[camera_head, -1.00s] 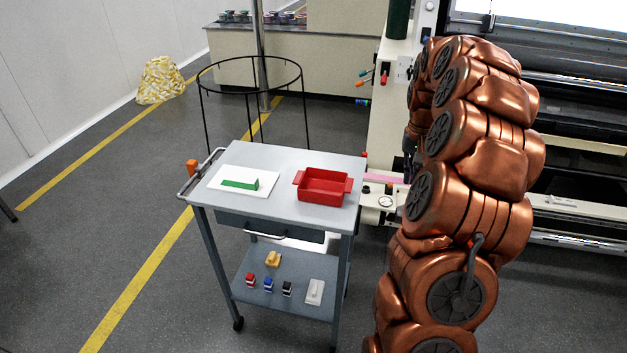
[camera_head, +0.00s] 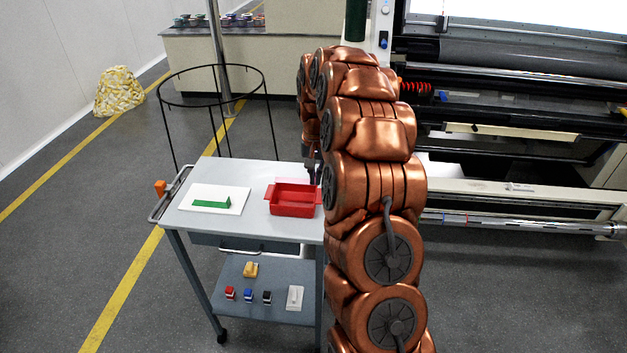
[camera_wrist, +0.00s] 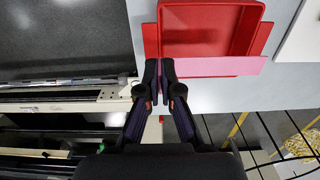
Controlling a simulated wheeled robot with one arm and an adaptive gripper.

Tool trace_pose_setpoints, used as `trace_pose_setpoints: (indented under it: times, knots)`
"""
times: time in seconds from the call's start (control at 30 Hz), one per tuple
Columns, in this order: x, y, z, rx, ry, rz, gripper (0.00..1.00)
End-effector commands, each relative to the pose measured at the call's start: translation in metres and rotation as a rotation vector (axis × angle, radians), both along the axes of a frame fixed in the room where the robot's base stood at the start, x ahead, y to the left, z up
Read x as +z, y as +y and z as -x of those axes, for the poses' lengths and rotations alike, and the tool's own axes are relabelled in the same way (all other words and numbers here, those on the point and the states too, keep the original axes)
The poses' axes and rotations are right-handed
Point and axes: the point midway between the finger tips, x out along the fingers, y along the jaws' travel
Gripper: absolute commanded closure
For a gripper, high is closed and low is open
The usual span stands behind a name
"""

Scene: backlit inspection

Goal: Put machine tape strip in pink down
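The pink tape strip (camera_wrist: 215,67) is pinched at one end between the fingertips of my gripper (camera_wrist: 159,66) in the wrist view. It extends to the right of the fingers, alongside and partly over the near edge of the red tray (camera_wrist: 190,20). In the head view, the strip (camera_head: 291,180) shows behind the red tray (camera_head: 293,208), at the back of the trolley top (camera_head: 190,222). My gripper (camera_head: 312,172) is mostly hidden by my arm there. Whether the strip touches the tray or the trolley cannot be told.
The lower shelf (camera_head: 268,300) holds several small items. A black ring frame (camera_head: 212,86) stands behind the trolley, and a large machine (camera_head: 510,120) is to the right.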

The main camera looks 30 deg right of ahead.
Motion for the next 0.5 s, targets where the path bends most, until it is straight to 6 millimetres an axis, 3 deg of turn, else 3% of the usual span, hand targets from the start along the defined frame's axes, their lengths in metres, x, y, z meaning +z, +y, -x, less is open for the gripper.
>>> trace_pose_setpoints:
  times: [0.2,0.5]
  knots:
    - [-0.005,0.004,-0.004,-0.001,-0.001,-0.001,1.0]
    - [-0.034,0.004,-0.004,0.0,-0.002,0.001,1.0]
